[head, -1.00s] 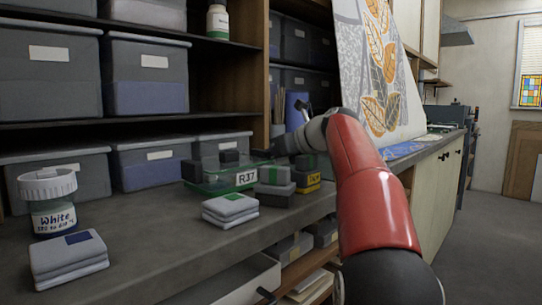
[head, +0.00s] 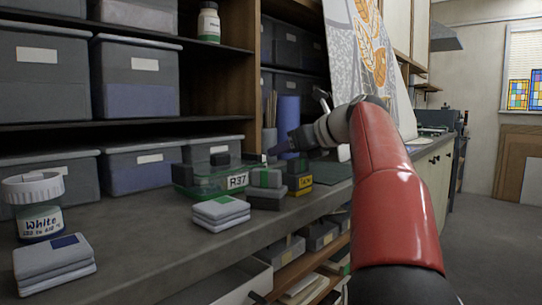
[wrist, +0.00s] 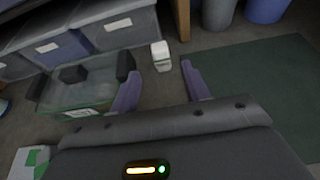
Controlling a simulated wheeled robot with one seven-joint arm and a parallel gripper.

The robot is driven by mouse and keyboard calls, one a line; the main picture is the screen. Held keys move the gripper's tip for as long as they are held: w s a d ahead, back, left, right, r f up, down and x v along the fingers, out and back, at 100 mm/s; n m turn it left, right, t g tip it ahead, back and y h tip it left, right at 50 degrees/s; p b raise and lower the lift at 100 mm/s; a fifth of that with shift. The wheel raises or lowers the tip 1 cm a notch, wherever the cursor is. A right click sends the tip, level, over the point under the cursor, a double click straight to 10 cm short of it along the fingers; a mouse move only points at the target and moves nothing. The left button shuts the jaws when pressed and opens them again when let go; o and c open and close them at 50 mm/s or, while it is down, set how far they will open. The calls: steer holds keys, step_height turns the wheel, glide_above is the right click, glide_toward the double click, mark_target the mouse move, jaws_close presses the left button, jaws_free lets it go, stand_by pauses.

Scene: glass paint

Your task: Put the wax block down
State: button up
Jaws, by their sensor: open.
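My gripper (head: 280,147) is above the back of the counter, behind the green tray in the head view. In the wrist view its two purple fingers (wrist: 160,88) are spread apart with nothing between them. A small white block (wrist: 161,56), which looks like the wax block, sits on the counter just beyond the fingertips, apart from both. I cannot make it out in the head view. The green see-through tray labelled R37 (head: 206,190) is left of it in the wrist view, with dark blocks at its edges.
Grey and green blocks (head: 266,188) and a yellow-labelled block (head: 299,183) stand right of the tray. Folded cloths (head: 221,213) and a White jar (head: 38,207) are nearer. Bins (head: 140,170) line the back. A dark green mat (wrist: 255,90) lies flat and clear at right.

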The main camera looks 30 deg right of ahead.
steer(key=shift+v, duration=1.9)
